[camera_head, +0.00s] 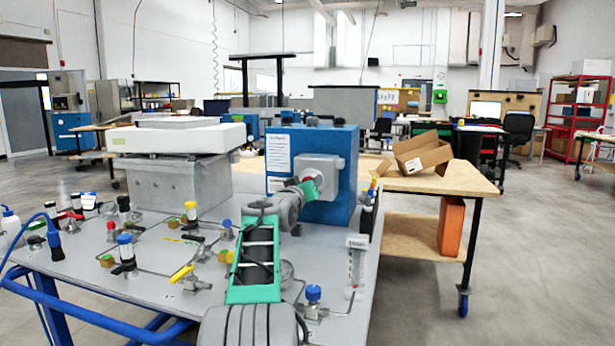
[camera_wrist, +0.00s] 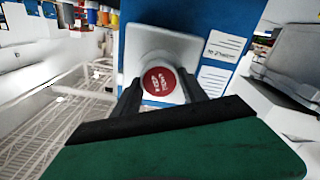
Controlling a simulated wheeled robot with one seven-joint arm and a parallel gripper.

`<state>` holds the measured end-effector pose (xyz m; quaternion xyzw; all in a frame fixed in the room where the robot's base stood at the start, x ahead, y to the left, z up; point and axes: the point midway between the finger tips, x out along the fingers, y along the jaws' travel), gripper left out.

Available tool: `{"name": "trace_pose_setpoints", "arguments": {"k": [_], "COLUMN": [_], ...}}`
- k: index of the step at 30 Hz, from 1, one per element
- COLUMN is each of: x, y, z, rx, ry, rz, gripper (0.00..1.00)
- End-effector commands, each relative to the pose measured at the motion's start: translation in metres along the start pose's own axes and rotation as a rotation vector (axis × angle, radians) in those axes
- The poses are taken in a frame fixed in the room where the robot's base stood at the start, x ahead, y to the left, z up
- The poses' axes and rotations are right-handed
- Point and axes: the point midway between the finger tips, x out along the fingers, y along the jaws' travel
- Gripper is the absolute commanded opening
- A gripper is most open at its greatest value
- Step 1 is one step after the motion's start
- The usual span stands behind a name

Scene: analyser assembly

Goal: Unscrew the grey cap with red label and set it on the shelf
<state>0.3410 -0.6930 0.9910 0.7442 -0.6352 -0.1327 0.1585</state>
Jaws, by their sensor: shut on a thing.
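The cap, grey-white with a round red label, sits at the front of a grey block (camera_head: 319,165) on the blue analyser box (camera_head: 335,205). The cap's red label (camera_wrist: 159,82) faces my wrist camera; a little red of the cap (camera_head: 308,180) shows in the head view. My gripper (camera_wrist: 160,88) is shut on the cap, one dark finger on each side; it also shows in the head view (camera_head: 313,186). The grey block (camera_wrist: 148,50) is right behind the cap, and I cannot tell whether the threads still engage. A white wire shelf (camera_wrist: 65,125) is at the left in the wrist view.
The grey table (camera_head: 70,270) holds valves, thin pipes and several coloured knobs left of my arm. A white-topped grey box (camera_head: 170,185) stands left of the analyser. A wooden table (camera_head: 440,178) with an open cardboard box (camera_head: 422,153) is to the right.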

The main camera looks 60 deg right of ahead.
Motion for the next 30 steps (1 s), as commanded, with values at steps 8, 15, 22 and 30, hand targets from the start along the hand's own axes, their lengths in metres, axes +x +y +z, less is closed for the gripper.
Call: {"name": "trace_pose_setpoints", "arguments": {"k": [8,15,22,30], "x": [0.0004,0.0003,0.0001,-0.0004], "y": [0.0018,0.0012,0.0003,-0.0030], "z": [0.0011,0.0019,0.0028,0.0056], "rx": [-0.448,-0.796,-1.091,-1.138], "ry": [-0.012,-0.013,-0.014,-0.009], "rz": [-0.001,-0.004,-0.007,-0.006], "gripper": [0.00,0.00,0.00,0.34]}}
